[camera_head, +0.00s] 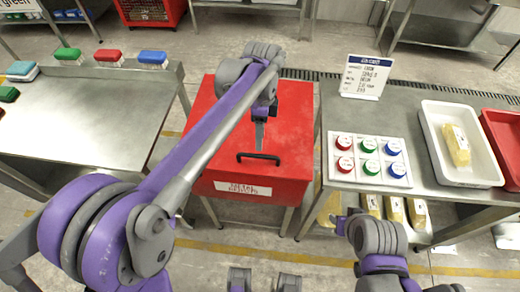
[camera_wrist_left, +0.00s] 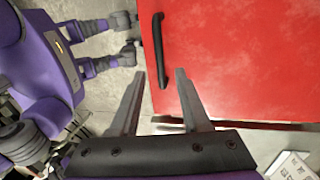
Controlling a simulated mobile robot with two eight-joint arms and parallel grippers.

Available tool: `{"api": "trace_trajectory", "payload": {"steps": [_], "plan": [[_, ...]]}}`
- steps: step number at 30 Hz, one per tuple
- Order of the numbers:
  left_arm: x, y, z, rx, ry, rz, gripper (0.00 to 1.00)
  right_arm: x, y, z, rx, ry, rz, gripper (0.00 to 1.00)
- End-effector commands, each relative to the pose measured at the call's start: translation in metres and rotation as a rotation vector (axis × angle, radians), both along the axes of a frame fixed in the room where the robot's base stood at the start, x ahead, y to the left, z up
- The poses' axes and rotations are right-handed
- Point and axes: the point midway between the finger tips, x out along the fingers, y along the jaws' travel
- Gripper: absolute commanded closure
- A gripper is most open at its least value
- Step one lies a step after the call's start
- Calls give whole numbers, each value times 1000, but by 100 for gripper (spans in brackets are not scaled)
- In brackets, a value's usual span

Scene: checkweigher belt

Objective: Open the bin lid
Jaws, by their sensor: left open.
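The red bin (camera_head: 245,172) stands in the middle of the head view, with its red lid (camera_head: 293,120) lying flat and shut. A black bar handle (camera_head: 258,157) sits near the lid's front edge. It also shows in the left wrist view (camera_wrist_left: 158,50). My left gripper (camera_head: 260,146) hangs over the lid just behind the handle in the head view. In the left wrist view its two fingers (camera_wrist_left: 160,72) are apart and empty, with the handle's end between the tips; contact cannot be told. My right arm shows at the lower right, its jaws not clear.
A steel table (camera_head: 85,110) with several brushes stands left. The right table (camera_head: 338,115) holds a sign (camera_head: 365,77), a button panel (camera_head: 368,160), a white tray (camera_head: 433,140) with a yellow pack, and a red tray (camera_head: 500,135). Floor before the bin is clear.

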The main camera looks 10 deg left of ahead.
Motion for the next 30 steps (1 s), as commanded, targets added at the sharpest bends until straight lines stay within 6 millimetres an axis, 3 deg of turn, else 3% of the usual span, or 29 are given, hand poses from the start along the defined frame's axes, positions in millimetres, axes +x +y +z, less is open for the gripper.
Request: {"api": "trace_trajectory", "payload": {"steps": [3,9,21,29,30], "plan": [[-4,0,-23,0,0,1,53,-1,0,-2,0,1,0,56],[-9,0,-48,0,-1,1,53,-1,0,-4,0,2,0,56],[-11,0,-55,0,-1,2,53,-1,0,-5,0,2,0,56],[-11,0,-54,0,-1,2,100,-1,0,-5,0,2,0,56],[-11,0,-54,0,-1,2,100,-1,0,-5,0,2,0,56]]}}
